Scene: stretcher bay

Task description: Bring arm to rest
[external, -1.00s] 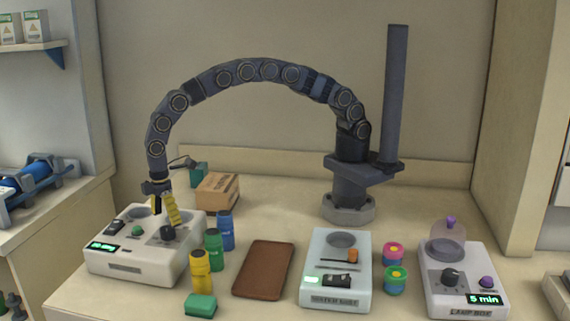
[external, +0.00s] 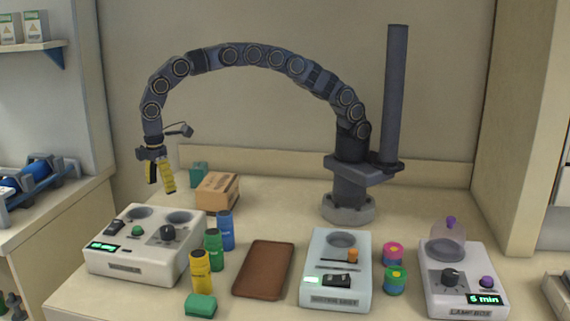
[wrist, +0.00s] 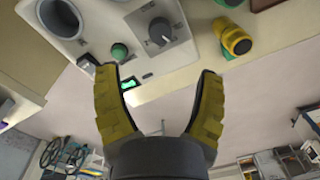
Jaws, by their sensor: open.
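My gripper (external: 160,178) has yellow-padded fingers and hangs in the air above the back of the white box with a dial (external: 150,262) at the left of the counter. Its fingers are apart and nothing is between them. The wrist view also shows my gripper (wrist: 165,95) open and empty. The box's dark dial (wrist: 159,32), green button (wrist: 119,52) and one round well show beyond the fingertips there. My arm arches from its base at the back of the counter over to the left.
Yellow (external: 201,272), green (external: 213,250) and blue (external: 226,231) bottles stand right of the box. A cardboard box (external: 218,191) is behind them. A brown tray (external: 264,269), a second device (external: 320,262) and a lamp box (external: 462,290) stand further right. The air around my gripper is clear.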

